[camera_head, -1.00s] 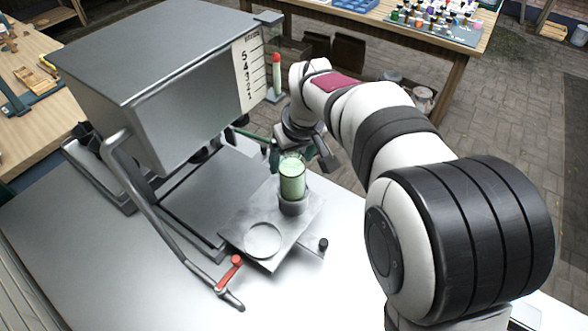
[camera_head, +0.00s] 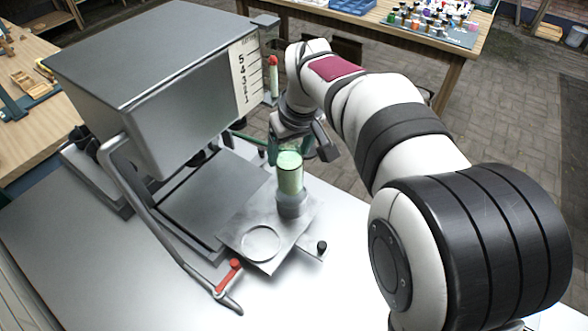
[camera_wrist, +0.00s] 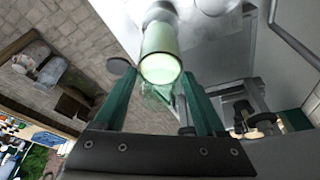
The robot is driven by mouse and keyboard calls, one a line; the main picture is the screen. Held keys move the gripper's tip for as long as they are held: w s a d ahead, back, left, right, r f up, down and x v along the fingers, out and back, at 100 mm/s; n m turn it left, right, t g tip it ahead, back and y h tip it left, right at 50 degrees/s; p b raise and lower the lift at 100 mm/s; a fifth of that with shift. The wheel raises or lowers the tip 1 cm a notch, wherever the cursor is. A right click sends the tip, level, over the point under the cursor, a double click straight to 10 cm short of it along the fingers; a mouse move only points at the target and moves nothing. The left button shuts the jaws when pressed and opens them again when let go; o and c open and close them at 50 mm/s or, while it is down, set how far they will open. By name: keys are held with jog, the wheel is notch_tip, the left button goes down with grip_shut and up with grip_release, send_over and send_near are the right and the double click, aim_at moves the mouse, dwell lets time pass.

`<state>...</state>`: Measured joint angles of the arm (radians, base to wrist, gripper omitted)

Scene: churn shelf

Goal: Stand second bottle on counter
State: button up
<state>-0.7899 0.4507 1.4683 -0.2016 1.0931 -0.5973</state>
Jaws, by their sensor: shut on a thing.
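A bottle (camera_head: 290,178) filled with pale green stands upright at a grey cup-like holder (camera_head: 292,207) on the square metal plate. I cannot tell whether its base is clear of the holder. My gripper (camera_head: 297,151) is at the bottle's upper end, just behind it in the head view. In the wrist view, the green fingers (camera_wrist: 158,88) lie on either side of the bottle's near end, with clear glass between them, and are shut on it. The bottle (camera_wrist: 161,50) points away from the gripper there. The silver counter (camera_head: 60,255) has bare room.
The plate also has an empty round ring (camera_head: 262,243). A large grey metal box (camera_head: 150,75) with a number scale stands over the counter at left. A red-handled lever (camera_head: 228,276) and a black knob (camera_head: 322,246) sit near the plate. The counter's front right is clear.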

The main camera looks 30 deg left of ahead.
jog(key=w+d+f+m, duration=0.3)
jog(key=d+f, duration=0.3)
jog(key=d, duration=0.2)
jog(key=w+d+f+m+t+h, duration=0.1)
jog(key=w+d+f+m, duration=0.2)
jog(key=d, duration=0.5)
jog(key=shift+w+d+f, duration=0.3)
jog(key=shift+w+f, duration=0.5)
jog(key=shift+f, duration=0.55)
jog(key=shift+f, duration=0.6)
jog(key=shift+f, duration=0.4)
